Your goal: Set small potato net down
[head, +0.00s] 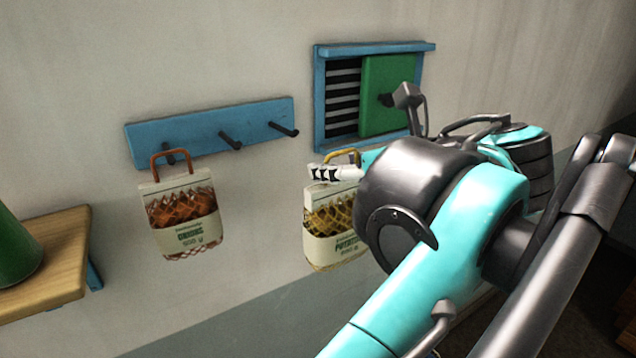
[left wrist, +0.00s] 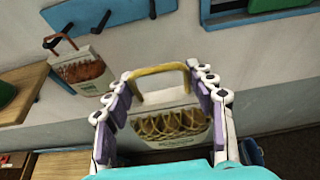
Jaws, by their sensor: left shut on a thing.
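The small potato net (head: 328,225) is a pale bag with yellow netting, a printed label and a yellow loop handle. It hangs upright in front of the wall at the middle of the head view. My left gripper (head: 335,173) is shut on it near the handle, though my arm hides part of the net. In the left wrist view the net (left wrist: 168,128) hangs between the fingers of the left gripper (left wrist: 160,72), its handle rising between the fingertips. My right gripper is in neither view.
A carrot net (head: 182,222) hangs by its orange handle from the left peg of a blue rail (head: 200,125); two pegs are bare. A wooden shelf (head: 65,255) at left bears a green object (head: 15,250). A blue-framed hatch (head: 319,100) with a green panel is above my gripper.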

